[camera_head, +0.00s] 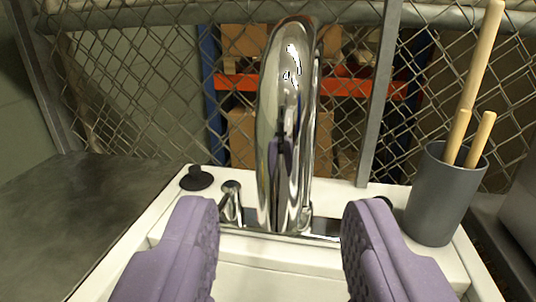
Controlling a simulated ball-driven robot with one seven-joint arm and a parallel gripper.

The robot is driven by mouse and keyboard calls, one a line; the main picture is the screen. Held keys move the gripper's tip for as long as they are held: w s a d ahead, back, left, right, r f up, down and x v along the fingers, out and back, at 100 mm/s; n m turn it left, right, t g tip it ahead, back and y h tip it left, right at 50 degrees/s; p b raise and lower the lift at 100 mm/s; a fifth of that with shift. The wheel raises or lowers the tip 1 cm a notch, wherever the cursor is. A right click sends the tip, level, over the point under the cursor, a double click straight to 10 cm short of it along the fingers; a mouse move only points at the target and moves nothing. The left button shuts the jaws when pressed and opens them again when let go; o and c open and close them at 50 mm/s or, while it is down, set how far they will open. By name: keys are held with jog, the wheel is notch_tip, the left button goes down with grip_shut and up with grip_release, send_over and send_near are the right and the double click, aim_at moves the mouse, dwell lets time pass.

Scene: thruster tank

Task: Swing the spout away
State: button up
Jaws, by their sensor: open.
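The spout (283,120) is a tall, shiny chrome arch on the back ledge of a white sink (262,277). It points toward me, over the basin. My gripper (281,222) is open, with its two purple ribbed fingers apart at the bottom of the view. The spout stands in the gap between the fingers as seen here, and I cannot tell whether it is between them in depth. I see no contact. A small chrome lever (231,199) sits left of the spout's base. The spout's foot is partly hidden by its own arch.
A grey cup (444,197) with several wooden sticks stands on the ledge at right. A black stopper (196,178) lies on the ledge at left. A dark grey counter (75,215) extends left. A chain-link fence (165,90) with a metal post rises behind the sink.

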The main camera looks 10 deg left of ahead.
aim_at(280, 189)
jog(key=w, duration=0.3)
jog(key=w+a, duration=0.1)
jog(key=w, duration=0.1)
jog(key=shift+w+b, duration=0.35)
jog(key=shift+c, duration=0.4)
grip_shut()
